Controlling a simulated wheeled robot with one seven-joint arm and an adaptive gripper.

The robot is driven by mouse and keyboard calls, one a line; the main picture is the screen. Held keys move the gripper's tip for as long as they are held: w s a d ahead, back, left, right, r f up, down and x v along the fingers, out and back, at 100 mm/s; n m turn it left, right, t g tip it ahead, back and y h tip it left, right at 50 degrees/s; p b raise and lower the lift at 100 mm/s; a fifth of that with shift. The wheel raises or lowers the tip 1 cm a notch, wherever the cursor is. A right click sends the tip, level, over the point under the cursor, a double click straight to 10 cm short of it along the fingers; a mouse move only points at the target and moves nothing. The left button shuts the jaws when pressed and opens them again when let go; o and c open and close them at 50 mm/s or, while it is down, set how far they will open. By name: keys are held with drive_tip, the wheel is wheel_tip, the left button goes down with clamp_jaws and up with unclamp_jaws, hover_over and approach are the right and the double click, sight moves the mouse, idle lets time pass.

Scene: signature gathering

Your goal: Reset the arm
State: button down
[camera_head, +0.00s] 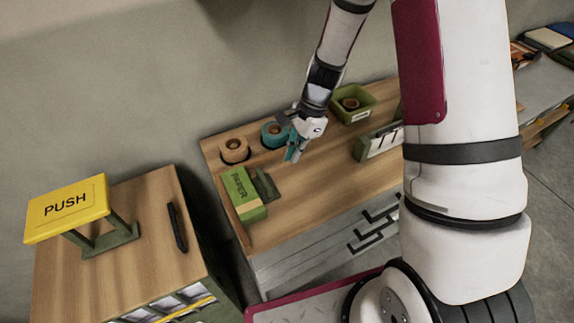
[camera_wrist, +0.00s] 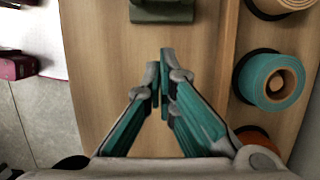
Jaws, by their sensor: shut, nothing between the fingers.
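My gripper (camera_head: 293,155) is over the wooden desk top (camera_head: 300,208), near the teal tape roll, in the head view. Its teal fingers are closed together with nothing between them. In the wrist view the fingertips of my gripper (camera_wrist: 160,78) meet above bare wood. My arm comes down from the top of the head view, and a large white link of it covers the right part of the desk.
A yellow PUSH sign (camera_head: 67,208) and a black pen (camera_head: 178,227) are on the left cabinet. Desk front is clear.

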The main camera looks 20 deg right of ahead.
drive_tip(key=shift+v, duration=2.2)
drive_tip(key=s+r+n+t+h, duration=0.1)
drive_tip(key=s+r+n+t, duration=0.1)
drive_tip(key=s+r+n, duration=0.65)
drive_tip(key=s+r+n+t+h, duration=0.1)
drive_tip(key=s+r+n+t, duration=0.2)
drive_tip(key=r, duration=1.1)
drive_tip(key=s+d+r+n+t+h, duration=0.1)
drive_tip(key=s+r+n, duration=0.3)
drive_tip(key=s, duration=0.5)
drive_tip(key=shift+s+d, duration=0.15)
drive_tip(key=shift+s, duration=0.05)
